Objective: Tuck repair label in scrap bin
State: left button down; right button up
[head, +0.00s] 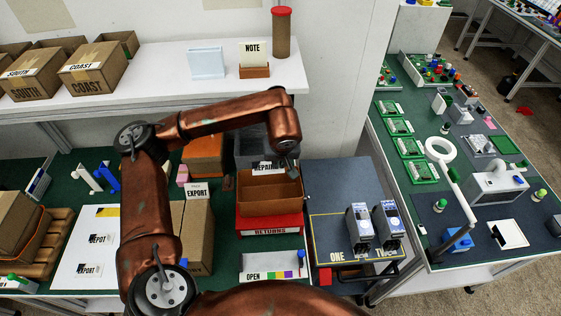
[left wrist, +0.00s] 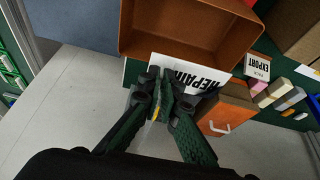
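The white repair label (head: 266,166) shows upright at the far edge of a brown open bin (head: 270,209). My left gripper (head: 289,160) reaches down at the label's right end. In the left wrist view, the left gripper's fingers (left wrist: 160,77) are close together on one end of the repair label (left wrist: 195,77), and part of its word is covered. The brown bin (left wrist: 185,49) is right beside the label there and looks empty. A grey open bin (head: 246,147) stands just behind the label. No scrap marking is readable on either bin. My right gripper is out of view.
A red returns tray (head: 270,225) is under the brown bin. An orange box (head: 203,157) and an export carton (head: 200,235) stand to the left. A dark cart (head: 335,180) with two grey units is to the right. A white shelf (head: 160,78) overhangs behind.

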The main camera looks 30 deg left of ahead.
pick_arm(q)
notch_tip(320, 180, down, 2)
jog(key=shift+b, duration=0.45)
jog(key=b, duration=0.2)
send_near(280, 192)
jog(key=f+b, duration=0.1)
jog(key=b, duration=0.1)
jog(key=f+b, duration=0.1)
jog(key=b, duration=0.2)
jog(key=f+b, duration=0.1)
jog(key=b, duration=0.2)
jog(key=shift+s+a+f, duration=0.1)
jog(key=shift+s+a, duration=0.05)
jog(key=shift+a, duration=0.1)
jog(key=c, duration=2.1)
grip_release()
